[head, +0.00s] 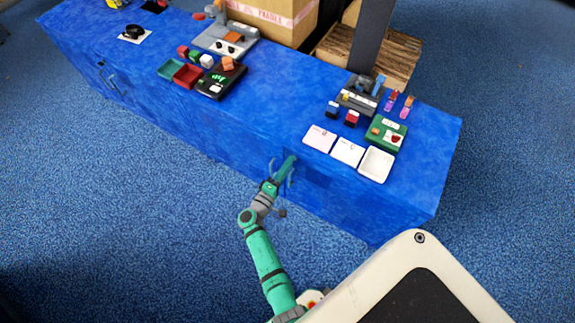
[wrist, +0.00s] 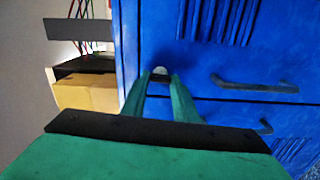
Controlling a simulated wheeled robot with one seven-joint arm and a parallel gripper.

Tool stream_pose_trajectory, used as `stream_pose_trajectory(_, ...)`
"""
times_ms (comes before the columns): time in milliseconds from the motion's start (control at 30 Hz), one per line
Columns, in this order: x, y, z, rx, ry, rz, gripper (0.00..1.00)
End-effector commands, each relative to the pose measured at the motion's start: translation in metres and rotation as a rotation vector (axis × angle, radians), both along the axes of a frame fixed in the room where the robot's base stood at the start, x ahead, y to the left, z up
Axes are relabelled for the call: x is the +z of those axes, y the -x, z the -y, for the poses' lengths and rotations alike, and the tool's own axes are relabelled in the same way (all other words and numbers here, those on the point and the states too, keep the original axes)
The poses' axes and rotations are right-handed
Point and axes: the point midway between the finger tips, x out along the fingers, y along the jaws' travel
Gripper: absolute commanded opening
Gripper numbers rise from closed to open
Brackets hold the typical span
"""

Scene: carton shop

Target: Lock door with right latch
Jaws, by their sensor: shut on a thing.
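My gripper (head: 289,163) reaches the blue counter's front in the head view. In the wrist view its green fingers (wrist: 161,76) close on a small pale, rounded metal piece, which appears to be the latch (wrist: 160,71). It sits at a dark spot on the blue front. The blue door panel (wrist: 190,110) lies behind and around the fingers. A dark bar handle (wrist: 255,86) is to their right. The fingers hide part of the latch, and I cannot tell whether it is locked.
In the wrist view, a cardboard box (wrist: 85,93) and wires show left of the blue front. The blue carpet (head: 150,215) left of my arm is clear.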

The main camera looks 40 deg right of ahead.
Motion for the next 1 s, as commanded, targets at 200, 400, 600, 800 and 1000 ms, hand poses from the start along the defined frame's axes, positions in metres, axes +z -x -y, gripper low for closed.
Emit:
stream_pose_trajectory(200, -0.0009, -0.0001, -0.0004, 0.001, 0.027, -0.067, 0.04)
stream_pose_trajectory(400, -0.0010, -0.0001, -0.0004, 0.001, 0.035, -0.088, 0.04)
stream_pose_trajectory(600, -0.0011, -0.0002, -0.0005, 0.002, 0.036, -0.090, 0.04)
stream_pose_trajectory(800, -0.0010, -0.0009, -0.0007, 0.003, 0.035, -0.089, 0.36)
stream_pose_trajectory(1000, -0.0007, -0.0024, -0.0036, 0.008, 0.036, -0.088, 0.45)
